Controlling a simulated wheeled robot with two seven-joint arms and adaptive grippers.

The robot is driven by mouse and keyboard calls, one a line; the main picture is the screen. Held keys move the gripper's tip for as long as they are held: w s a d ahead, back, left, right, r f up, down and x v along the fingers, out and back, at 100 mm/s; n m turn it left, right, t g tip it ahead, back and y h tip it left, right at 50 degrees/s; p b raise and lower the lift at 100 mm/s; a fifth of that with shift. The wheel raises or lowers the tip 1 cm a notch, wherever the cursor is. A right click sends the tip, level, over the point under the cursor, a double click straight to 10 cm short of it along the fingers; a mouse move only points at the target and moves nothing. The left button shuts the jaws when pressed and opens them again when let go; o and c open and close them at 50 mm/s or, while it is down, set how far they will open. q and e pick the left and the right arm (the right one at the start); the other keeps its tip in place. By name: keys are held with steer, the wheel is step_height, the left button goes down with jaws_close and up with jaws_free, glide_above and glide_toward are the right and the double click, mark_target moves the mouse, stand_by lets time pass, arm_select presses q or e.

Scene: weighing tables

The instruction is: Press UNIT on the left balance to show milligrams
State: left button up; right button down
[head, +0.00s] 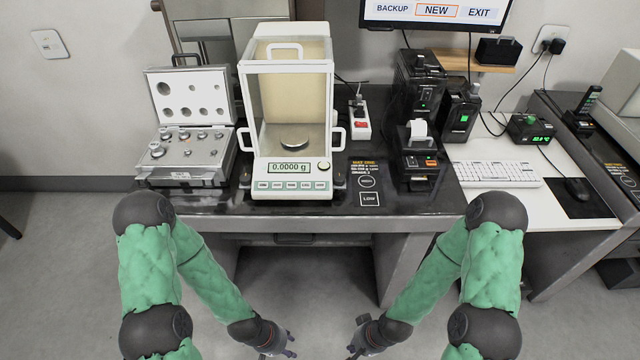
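A balance (291,110) with a glass draft shield stands on the dark weighing table (400,201). Its display (289,168) reads 0.0000 g. A row of several small buttons (291,185) runs under the display; their labels are too small to read surely. The round pan (294,144) inside looks empty. My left gripper (288,345) and my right gripper (352,347) are low in front of the table, below its front edge and well apart from the balance. Both are small and partly turned away, so their finger opening is unclear.
An open case of weights (188,140) sits left of the balance. Dark devices (420,155) and a power strip (361,118) stand to the right. A keyboard (497,174) and mouse (578,189) are on the white side desk. The space before the balance's buttons is clear.

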arm_select(q)
steer(key=shift+c, duration=0.3)
jaws_close()
stand_by(1.1)
